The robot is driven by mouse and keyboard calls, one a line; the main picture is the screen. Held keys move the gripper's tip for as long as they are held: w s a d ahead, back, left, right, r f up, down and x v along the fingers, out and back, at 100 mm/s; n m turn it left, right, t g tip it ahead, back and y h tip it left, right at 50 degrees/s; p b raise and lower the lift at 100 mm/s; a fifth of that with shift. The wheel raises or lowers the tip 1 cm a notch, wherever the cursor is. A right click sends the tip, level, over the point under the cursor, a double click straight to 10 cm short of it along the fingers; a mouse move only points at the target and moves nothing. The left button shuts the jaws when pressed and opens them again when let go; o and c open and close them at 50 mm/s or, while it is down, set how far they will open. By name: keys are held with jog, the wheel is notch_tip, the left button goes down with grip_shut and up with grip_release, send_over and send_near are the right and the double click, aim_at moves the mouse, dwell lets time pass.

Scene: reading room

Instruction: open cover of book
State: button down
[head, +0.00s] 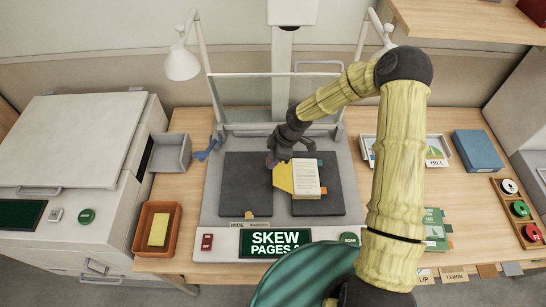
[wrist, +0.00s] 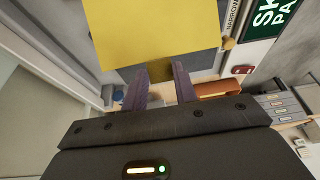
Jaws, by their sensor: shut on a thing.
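The book lies on the dark cradle (head: 334,200) in the head view, its white printed page (head: 306,176) facing up. Its yellow cover (head: 284,178) is raised at the left of the page, partly open and tilted. My gripper (head: 273,160) is at the cover's upper left edge. In the wrist view the yellow cover (wrist: 155,30) fills the top middle. The two purple-grey fingers of my gripper (wrist: 162,72) are at its near edge, shut on it. The exact contact is partly hidden by the arm in the head view.
A green SKEW PAGES display (head: 275,242) stands in front of the cradle, with a red button (head: 207,242) to its left. An orange tray (head: 143,236) and a grey bin (head: 172,153) are at the left. A blue book (head: 478,151) is at the right.

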dwell(0.6)
jog(key=c, duration=1.1)
grip_release()
jog(key=shift+w, duration=0.15)
jog(key=shift+s, duration=0.2)
jog(key=b+v, duration=0.2)
jog(key=v, duration=1.5)
jog(key=shift+w+r+b, duration=0.1)
jog(key=shift+w+b, duration=0.05)
jog(key=shift+b, duration=0.25)
